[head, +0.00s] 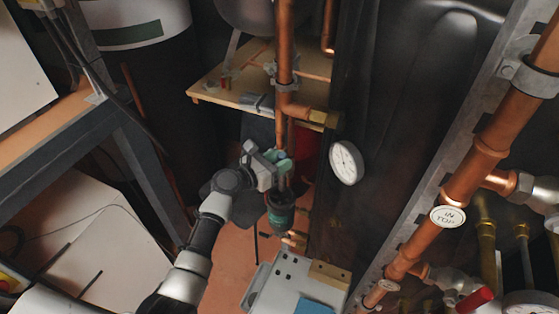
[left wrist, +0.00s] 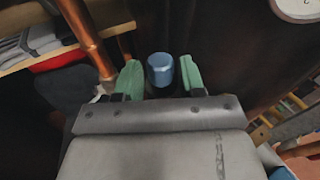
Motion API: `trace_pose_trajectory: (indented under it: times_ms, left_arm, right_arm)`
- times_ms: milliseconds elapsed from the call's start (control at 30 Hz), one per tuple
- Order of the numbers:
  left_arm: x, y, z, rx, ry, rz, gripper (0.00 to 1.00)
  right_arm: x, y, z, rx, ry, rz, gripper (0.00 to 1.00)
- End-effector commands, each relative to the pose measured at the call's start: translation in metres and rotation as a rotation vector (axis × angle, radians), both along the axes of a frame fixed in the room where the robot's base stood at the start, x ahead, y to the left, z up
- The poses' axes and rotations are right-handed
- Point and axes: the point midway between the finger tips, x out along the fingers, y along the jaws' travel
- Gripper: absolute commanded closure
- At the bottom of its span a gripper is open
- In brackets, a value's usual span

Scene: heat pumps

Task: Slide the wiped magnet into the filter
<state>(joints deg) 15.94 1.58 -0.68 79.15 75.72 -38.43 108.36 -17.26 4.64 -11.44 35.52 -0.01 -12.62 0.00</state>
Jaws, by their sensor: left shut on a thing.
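My left gripper (head: 279,160) has green fingertips and is at the copper pipework, just above the dark green and black filter (head: 281,214). In the left wrist view its fingertips (left wrist: 160,78) stand on both sides of the magnet, which shows as a blue rounded cap (left wrist: 160,68). The gripper is shut on it. The rest of the magnet is hidden by the gripper, so I cannot tell whether any of it is inside the filter. My right gripper is not in view.
A vertical copper pipe (head: 285,50) runs close beside my left gripper. A round white gauge (head: 346,162) is to its right. A wooden shelf (head: 210,88) is behind. A light grey box (head: 290,290) with a blue item (head: 315,306) stands below.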

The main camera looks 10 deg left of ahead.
Motion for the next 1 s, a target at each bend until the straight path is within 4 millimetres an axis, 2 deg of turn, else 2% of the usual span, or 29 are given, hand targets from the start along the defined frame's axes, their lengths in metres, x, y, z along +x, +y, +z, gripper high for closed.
trace_pose_trajectory:
  times_ms: [33,133,167,233,1000]
  left_arm:
    - [0.000,0.000,-0.009,0.000,-0.001,0.000,0.89]
    - [0.000,0.000,-0.019,0.001,-0.002,0.000,0.89]
    - [0.001,0.000,-0.012,0.000,-0.003,0.000,0.89]
    - [0.000,0.000,-0.011,0.000,-0.003,0.000,0.89]
    - [-0.001,0.000,-0.017,0.000,-0.001,-0.001,0.89]
  right_arm:
    - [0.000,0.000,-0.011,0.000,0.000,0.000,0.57]
    - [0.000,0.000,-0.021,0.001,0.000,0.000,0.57]
    - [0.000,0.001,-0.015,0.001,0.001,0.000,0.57]
    - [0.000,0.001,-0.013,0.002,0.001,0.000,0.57]
    - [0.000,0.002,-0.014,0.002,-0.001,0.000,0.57]
